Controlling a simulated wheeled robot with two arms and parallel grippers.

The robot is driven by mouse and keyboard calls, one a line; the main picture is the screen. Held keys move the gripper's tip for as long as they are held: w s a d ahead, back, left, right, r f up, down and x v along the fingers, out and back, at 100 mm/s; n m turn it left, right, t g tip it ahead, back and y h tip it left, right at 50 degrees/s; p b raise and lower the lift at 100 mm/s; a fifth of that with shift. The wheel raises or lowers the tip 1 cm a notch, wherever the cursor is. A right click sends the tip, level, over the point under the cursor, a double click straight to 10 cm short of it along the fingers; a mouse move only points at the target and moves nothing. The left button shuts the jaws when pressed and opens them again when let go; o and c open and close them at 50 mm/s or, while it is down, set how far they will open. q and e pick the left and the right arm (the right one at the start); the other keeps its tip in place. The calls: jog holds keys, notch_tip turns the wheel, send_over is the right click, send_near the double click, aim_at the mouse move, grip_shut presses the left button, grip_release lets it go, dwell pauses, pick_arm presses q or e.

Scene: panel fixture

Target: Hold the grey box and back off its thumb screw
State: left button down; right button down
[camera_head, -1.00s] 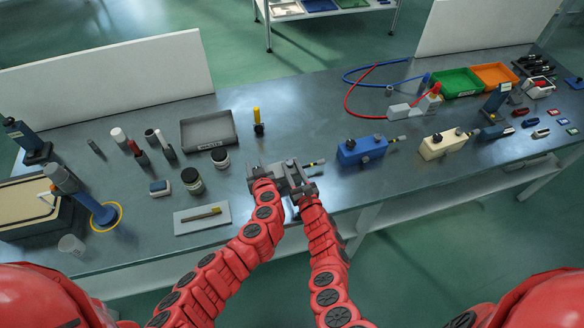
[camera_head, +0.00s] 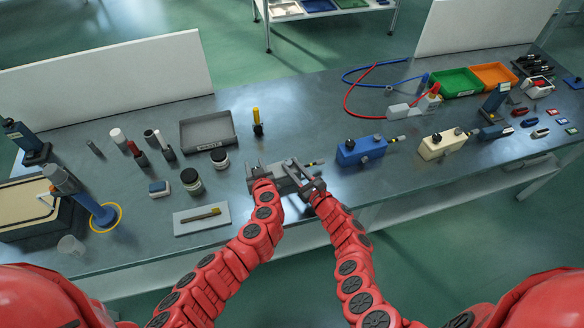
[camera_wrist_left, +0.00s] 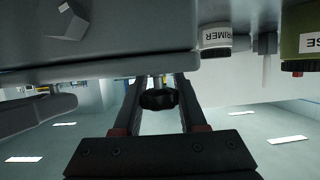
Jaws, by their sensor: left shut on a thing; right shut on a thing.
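The grey box (camera_head: 286,185) is at the front edge of the bench, a little left of the blue box. My left gripper (camera_head: 264,179) is shut on its left part. In the left wrist view, a black knob (camera_wrist_left: 158,98) on a short stem shows between my left gripper's fingers (camera_wrist_left: 158,112). My right gripper (camera_head: 313,190) is shut at the front right of the grey box, where the thumb screw is hidden by the jaws. How far the screw is out cannot be seen.
A blue box (camera_head: 350,153) and a cream box (camera_head: 437,148) stand to the right. Jars, a grey tray (camera_head: 228,128) and a white plate with a tool (camera_head: 190,222) are to the left. A yellow-handled tool (camera_head: 257,118) stands behind. Bare bench lies behind the grey box.

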jog(key=shift+a+r+n+g+y, duration=0.1)
jog(key=shift+n+g+y, duration=0.5)
jog(key=shift+y, duration=0.1)
jog(key=shift+s+a+f+n+g+y, duration=0.2)
jog(key=shift+s+f+n+g+y, duration=0.45)
jog(key=shift+g+y, duration=0.25)
jog(key=shift+w+d+n+g, duration=0.1)
jog(key=shift+d+n+g, duration=0.05)
jog(key=shift+n+g, duration=0.2)
jog(key=shift+w+d+r+y, duration=0.2)
jog(key=shift+w+r+y, duration=0.2)
jog(key=shift+w, duration=0.15)
jog(key=shift+r, duration=0.25)
jog(key=c, duration=0.6)
grip_release()
jog(key=shift+w, duration=0.15)
jog(key=shift+d, duration=0.15)
jog(key=shift+d, duration=0.1)
